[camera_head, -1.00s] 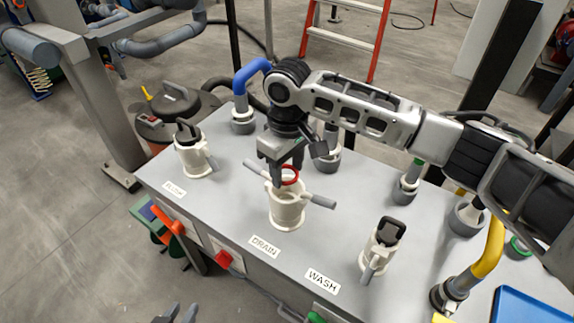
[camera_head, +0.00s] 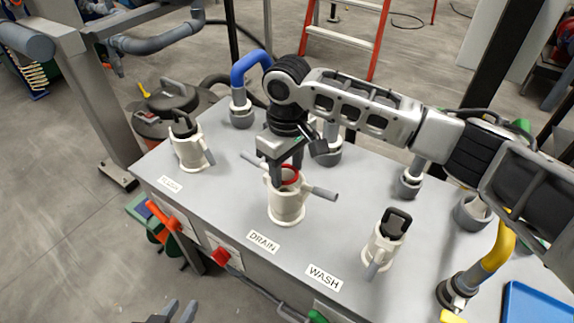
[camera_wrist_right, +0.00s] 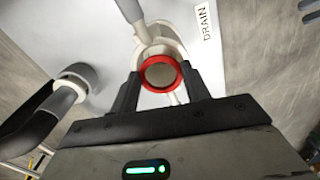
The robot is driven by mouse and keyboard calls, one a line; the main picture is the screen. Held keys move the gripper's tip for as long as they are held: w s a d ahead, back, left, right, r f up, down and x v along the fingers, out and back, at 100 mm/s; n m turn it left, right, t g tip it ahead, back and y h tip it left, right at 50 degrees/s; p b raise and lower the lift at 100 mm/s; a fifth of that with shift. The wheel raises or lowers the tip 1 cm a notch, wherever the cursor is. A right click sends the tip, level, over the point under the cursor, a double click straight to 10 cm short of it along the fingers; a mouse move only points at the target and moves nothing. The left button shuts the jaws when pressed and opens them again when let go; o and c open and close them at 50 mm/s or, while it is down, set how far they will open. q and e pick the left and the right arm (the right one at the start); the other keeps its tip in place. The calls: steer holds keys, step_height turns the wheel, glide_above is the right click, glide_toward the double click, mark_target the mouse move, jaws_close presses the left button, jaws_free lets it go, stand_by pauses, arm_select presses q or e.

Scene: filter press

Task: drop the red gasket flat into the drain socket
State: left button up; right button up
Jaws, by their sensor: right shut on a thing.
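The red gasket (camera_head: 296,174) is a thin ring, held between the fingertips of my right gripper (camera_head: 286,182) at the mouth of the drain socket (camera_head: 287,207). In the right wrist view, the gasket (camera_wrist_right: 159,88) lies between both fingers of the right gripper (camera_wrist_right: 161,82), with the pale socket (camera_wrist_right: 160,40) behind it. The drain socket is a cream cup with grey side handles, behind the DRAIN label. I cannot tell whether the gasket touches the socket's rim. My left gripper (camera_head: 181,312) shows at the bottom edge, its two fingertips apart and nothing seen between them.
A cream socket with a dark clamp (camera_head: 190,150) stands at left, and another (camera_head: 384,245) by the WASH label. A blue pipe (camera_head: 246,68) and a yellow pipe (camera_head: 496,250) rise from the grey table. A blue tray (camera_head: 540,305) is at right.

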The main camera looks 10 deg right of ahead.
steer(key=shift+s+p, duration=0.15)
steer(key=shift+p, duration=0.65)
steer(key=o, duration=0.7)
